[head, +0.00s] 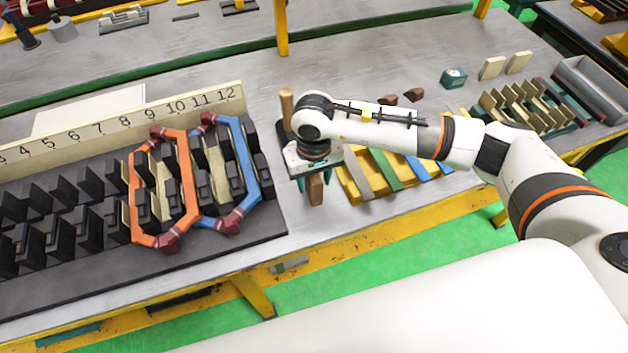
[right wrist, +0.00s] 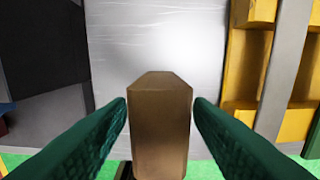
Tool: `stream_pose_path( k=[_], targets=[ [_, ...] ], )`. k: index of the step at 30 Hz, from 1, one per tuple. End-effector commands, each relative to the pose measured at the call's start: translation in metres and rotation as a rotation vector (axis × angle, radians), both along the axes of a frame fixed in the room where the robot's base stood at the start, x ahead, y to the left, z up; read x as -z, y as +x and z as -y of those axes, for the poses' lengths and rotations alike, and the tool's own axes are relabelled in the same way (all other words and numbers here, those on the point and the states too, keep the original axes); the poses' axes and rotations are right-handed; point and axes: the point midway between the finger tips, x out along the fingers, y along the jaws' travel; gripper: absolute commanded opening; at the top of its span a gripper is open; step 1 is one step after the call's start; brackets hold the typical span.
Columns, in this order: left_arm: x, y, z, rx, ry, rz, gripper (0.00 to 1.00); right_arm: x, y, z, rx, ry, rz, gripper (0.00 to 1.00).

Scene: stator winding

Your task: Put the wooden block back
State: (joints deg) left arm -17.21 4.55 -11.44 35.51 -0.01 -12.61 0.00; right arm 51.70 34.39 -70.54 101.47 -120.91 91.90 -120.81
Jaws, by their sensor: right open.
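The wooden block (head: 315,190) is brown and stands upright at the front edge area of the table, just right of the dark slotted stator. My right gripper (head: 313,181) is above it, pointing down, with its teal fingers on either side of the block. In the right wrist view the block (right wrist: 160,130) sits between the two green fingers, very close to both. The gripper is open; I cannot tell whether a finger touches the block. The block's lower end is hard to make out. My left gripper is not in view.
The stator (head: 265,232) at left carries orange (head: 187,185) and blue (head: 242,165) coils, with a numbered strip (head: 130,122) behind it. A yellow rack (head: 352,190) with coloured strips lies right of the gripper. A wooden handle (head: 287,104) stands behind it. Bare table lies further back.

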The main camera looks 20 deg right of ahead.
Motion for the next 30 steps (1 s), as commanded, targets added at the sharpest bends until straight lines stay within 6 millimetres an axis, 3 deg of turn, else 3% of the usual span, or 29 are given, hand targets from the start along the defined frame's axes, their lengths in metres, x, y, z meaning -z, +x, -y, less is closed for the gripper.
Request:
stream_pose_path(
  k=[9, 15, 30],
  targets=[
    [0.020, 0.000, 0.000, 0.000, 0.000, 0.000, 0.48, -0.067, 0.001, 0.000, -0.002, -0.001, 0.006, 0.47],
    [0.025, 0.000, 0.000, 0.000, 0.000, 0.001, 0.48, -0.096, 0.000, 0.000, -0.001, -0.002, 0.003, 0.47],
    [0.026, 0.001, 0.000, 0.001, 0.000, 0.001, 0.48, -0.106, -0.001, 0.000, -0.001, -0.002, 0.000, 0.47]
  ],
)
